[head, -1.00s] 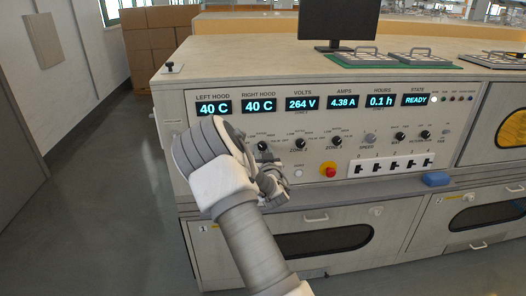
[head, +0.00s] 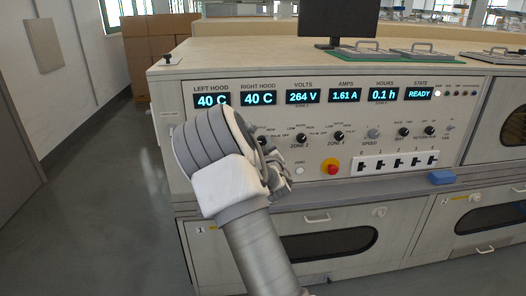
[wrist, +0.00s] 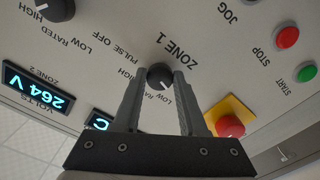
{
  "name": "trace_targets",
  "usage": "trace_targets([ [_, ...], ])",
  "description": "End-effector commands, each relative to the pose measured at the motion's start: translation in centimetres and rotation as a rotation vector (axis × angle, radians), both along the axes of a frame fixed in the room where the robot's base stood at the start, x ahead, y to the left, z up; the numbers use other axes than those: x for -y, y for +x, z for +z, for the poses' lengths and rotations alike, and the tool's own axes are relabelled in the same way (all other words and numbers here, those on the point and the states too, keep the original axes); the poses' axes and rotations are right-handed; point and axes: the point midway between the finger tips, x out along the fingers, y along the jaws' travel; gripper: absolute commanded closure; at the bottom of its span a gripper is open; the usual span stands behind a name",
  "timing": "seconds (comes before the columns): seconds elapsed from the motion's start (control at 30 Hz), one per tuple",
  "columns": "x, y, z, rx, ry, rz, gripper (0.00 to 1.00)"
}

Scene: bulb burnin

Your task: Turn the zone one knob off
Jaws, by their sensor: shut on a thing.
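The zone one knob (wrist: 160,76) is a round black dial under the ZONE 1 label in the wrist view, where the panel appears upside down. My gripper (wrist: 161,80) has its two grey fingers on either side of the knob, shut on it. A pale pointer mark shows on the knob, seemingly toward the LOW and RATED lettering, but it is too small to be sure.
The zone two knob (head: 300,138) and zone three knob (head: 338,136) sit to the right. In the wrist view a green start button (wrist: 306,73) and red stop button (wrist: 287,37) show. A blue block (head: 441,177) lies on the ledge.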

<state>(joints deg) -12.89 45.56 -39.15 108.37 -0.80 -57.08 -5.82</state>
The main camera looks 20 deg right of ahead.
Motion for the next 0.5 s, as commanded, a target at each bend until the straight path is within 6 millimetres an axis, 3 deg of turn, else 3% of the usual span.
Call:
trace_targets([
  [0.5,-0.01,0.01,0.05,-0.032,-0.109,0.001,1.00],
])
